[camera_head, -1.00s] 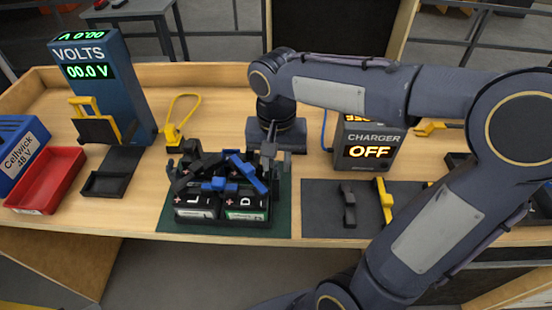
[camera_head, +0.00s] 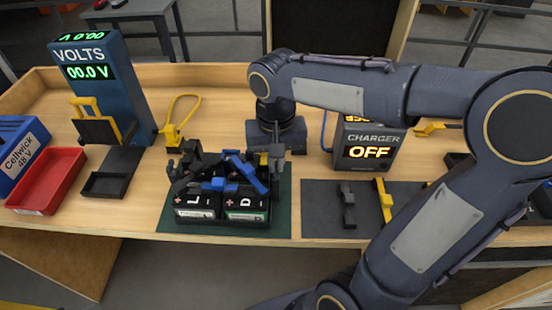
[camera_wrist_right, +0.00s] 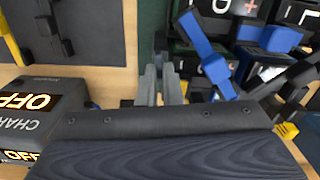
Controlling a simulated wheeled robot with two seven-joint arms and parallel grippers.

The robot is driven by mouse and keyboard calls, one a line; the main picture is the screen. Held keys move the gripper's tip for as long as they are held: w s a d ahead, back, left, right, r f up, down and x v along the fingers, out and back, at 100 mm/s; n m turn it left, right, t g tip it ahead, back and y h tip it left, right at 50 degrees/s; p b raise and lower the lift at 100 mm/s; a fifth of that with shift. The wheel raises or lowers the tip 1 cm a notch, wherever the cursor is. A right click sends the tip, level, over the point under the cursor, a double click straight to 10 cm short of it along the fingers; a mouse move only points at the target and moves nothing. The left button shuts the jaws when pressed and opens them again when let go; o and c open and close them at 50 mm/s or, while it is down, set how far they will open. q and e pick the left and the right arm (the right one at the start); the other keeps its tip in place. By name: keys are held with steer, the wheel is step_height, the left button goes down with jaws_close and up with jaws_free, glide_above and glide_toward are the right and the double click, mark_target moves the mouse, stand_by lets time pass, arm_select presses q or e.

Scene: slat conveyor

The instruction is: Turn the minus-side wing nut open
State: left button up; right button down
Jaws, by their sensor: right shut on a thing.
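The battery block sits on a dark green mat (camera_head: 283,215) in the head view, with cells marked L (camera_head: 194,212) and D (camera_head: 246,214). Blue and black clamp parts (camera_head: 220,184) lie across its top. My right gripper (camera_head: 277,163) reaches down at the block's right rear corner. Its fingers (camera_wrist_right: 160,82) are close together in the right wrist view, beside the blue bar (camera_wrist_right: 205,52). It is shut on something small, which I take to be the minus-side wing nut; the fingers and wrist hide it. My left gripper is in neither view.
A charger (camera_head: 370,148) reading OFF stands right of my wrist. A voltmeter (camera_head: 100,85) reading 00.0 V stands at the left, near a red tray (camera_head: 45,180). A yellow loop tool (camera_head: 174,135) stands behind the block. A grey mat (camera_head: 320,210) with tools lies to the right.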

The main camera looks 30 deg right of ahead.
steer(key=n, duration=0.4)
steer(key=shift+p, duration=0.4)
steer(key=n, duration=0.4)
steer(key=shift+a+p, duration=0.15)
steer(key=shift+p, duration=0.15)
steer(key=n, duration=0.4)
steer(key=shift+n+p, duration=0.3)
steer(key=shift+p, duration=0.1)
steer(key=shift+a+n+p, duration=0.1)
steer(key=shift+n+p, duration=0.2)
steer(key=shift+n, duration=1.5)
steer(key=c, duration=1.6)
jaws_free()
steer(key=shift+s, duration=0.1)
